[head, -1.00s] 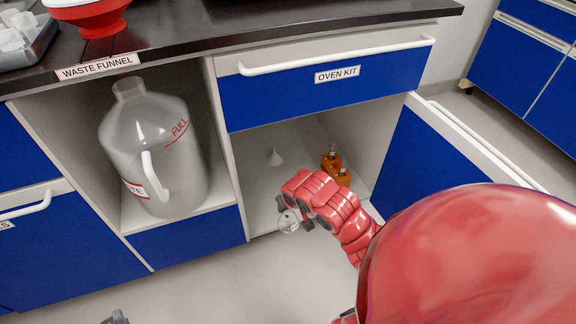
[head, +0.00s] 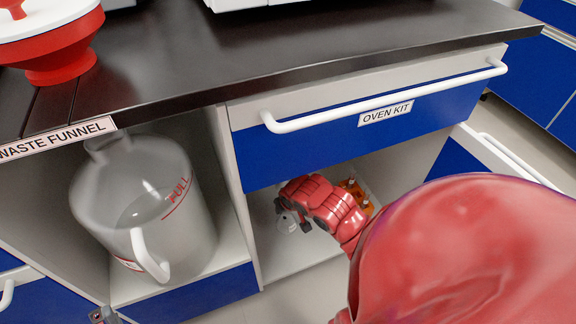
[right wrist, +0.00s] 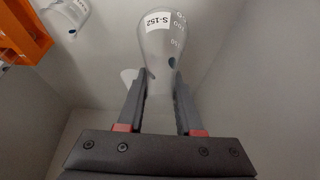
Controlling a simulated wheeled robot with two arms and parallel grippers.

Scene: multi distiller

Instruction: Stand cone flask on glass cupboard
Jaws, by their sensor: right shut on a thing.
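A clear cone flask (head: 285,222) is held in my right gripper (head: 294,218) at the mouth of the open cupboard (head: 280,262) under the oven kit drawer. In the right wrist view the flask (right wrist: 160,40) has a label "S-152" and printed graduations, and the shut fingers (right wrist: 160,105) grip it from both sides. Whether its base touches the cupboard floor is not clear. My left gripper (head: 106,315) only just shows at the bottom edge of the head view, and its jaws cannot be made out.
Orange items (head: 357,192) stand inside the cupboard at the right. Another labelled glass piece (right wrist: 68,14) and a small pale object (right wrist: 129,76) show in the right wrist view. The blue door (head: 455,165) stands open. The waste jug (head: 150,205) fills the left bay.

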